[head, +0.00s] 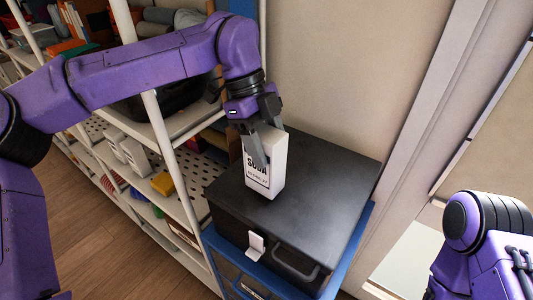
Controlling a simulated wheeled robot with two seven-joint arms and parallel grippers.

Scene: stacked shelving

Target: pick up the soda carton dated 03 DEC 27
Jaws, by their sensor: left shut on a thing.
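A white soda carton (265,178) with black "SODA" lettering stands roughly upright over the lid of a black case (330,175). A smaller line of print below the lettering is too small to read surely. My left gripper (262,145) comes down from above and is shut on the carton's upper part, with a grey finger across its front. I cannot tell whether the carton's base touches the lid. My right gripper is out of the frame; only part of my right arm shows at the lower right.
White shelving (185,185) stands on the left. Its perforated shelf holds white cartons (133,152) and a yellow block (162,183). The black case sits on a blue frame (350,250) with a light latch (256,246) in front. A wall is behind; the lid's right side is clear.

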